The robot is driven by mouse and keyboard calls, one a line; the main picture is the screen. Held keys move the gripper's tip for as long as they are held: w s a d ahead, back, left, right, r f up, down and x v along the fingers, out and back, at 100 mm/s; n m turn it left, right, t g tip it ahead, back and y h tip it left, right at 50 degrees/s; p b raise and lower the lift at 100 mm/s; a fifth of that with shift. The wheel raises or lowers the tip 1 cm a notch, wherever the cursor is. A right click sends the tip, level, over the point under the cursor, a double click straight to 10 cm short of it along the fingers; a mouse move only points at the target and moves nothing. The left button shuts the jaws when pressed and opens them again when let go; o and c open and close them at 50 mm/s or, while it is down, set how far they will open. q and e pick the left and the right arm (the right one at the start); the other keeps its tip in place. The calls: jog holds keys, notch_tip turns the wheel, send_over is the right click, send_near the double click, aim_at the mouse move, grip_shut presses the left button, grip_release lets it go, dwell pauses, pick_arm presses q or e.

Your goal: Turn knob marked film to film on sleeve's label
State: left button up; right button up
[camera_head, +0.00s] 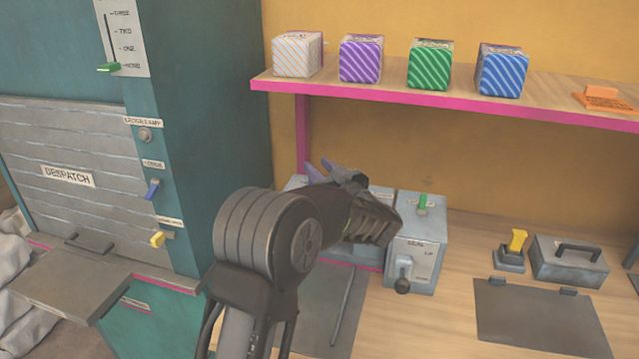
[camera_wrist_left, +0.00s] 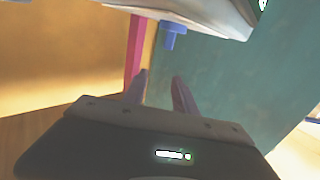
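My right gripper is not in view.
Several striped boxes sit on the pink-edged shelf (camera_head: 375,95). A yellow-handled stamp (camera_head: 516,246) and grey lidded box (camera_head: 569,262) stand right.

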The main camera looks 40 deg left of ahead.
pick_arm(q)
jog(key=shift+r, duration=2.4)
